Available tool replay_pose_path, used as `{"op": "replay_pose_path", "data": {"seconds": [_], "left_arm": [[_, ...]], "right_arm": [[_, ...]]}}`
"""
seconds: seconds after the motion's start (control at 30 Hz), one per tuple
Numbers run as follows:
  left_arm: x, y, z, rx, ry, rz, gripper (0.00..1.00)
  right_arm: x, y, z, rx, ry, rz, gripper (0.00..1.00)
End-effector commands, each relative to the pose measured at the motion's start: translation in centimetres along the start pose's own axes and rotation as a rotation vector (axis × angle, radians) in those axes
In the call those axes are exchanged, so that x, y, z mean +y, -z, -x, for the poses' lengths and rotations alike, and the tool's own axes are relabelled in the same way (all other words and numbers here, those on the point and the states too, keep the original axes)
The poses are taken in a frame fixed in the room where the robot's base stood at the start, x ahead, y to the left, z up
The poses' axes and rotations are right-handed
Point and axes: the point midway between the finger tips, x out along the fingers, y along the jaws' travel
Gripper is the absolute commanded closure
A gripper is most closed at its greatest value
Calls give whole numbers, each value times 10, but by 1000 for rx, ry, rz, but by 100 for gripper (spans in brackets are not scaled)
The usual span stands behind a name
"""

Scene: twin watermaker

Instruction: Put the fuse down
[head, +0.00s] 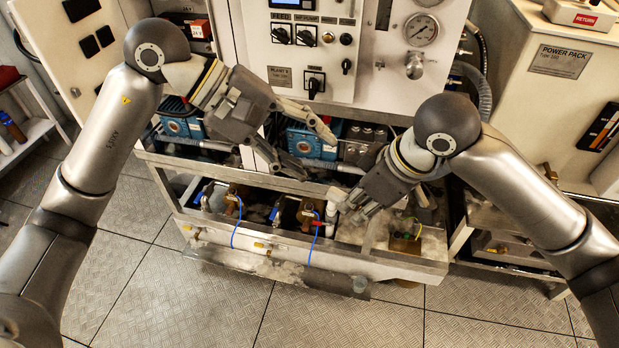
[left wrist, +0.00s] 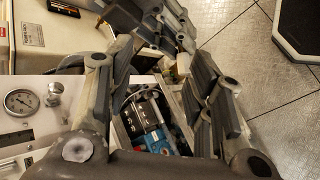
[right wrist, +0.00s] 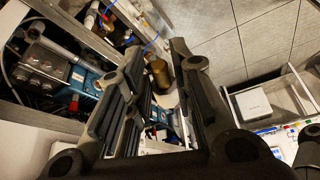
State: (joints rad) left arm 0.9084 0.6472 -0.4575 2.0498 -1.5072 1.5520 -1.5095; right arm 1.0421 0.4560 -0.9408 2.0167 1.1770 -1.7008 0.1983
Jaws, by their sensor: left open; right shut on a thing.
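In the right wrist view, a brass-coloured cylinder (right wrist: 158,76) shows between the fingertips of my right gripper (right wrist: 157,62); it appears to be the fuse. The fingers are shut on it, though the contact is partly hidden. In the head view, my right gripper (head: 355,207) is low over the right part of the machine's frame, right of the valves, and the fuse cannot be made out there. My left gripper (head: 305,150) is open and empty in front of the blue motors; its spread fingers also show in the left wrist view (left wrist: 160,75).
Valves (head: 308,213) with blue wires stand in the low metal frame (head: 270,238). The control panel (head: 310,45) rises behind. The power pack (head: 560,62) is at the right. The floor in front is clear.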

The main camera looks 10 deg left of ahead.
Motion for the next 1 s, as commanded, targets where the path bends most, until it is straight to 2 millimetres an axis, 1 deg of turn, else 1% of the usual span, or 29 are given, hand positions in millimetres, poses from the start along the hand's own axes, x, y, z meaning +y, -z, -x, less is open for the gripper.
{"op": "replay_pose_path", "data": {"seconds": [0.2,0.3,0.4,0.57,0.67,0.77,1.0], "left_arm": [[-33,8,3,130,-38,130,52],[-46,8,5,192,-62,184,52],[-56,7,7,236,-82,223,52],[-62,6,6,267,-100,251,52],[-61,8,-2,268,-103,254,52],[-60,12,-17,265,-102,253,52],[-57,25,-62,265,-101,254,52]], "right_arm": [[0,0,0,0,0,-1,100],[0,0,0,0,-1,-1,100],[0,0,0,0,-1,-1,100],[0,0,0,0,-1,-1,100],[0,0,0,0,-1,-2,100],[0,0,0,0,-1,-2,100],[0,0,0,0,-1,-2,100]]}}
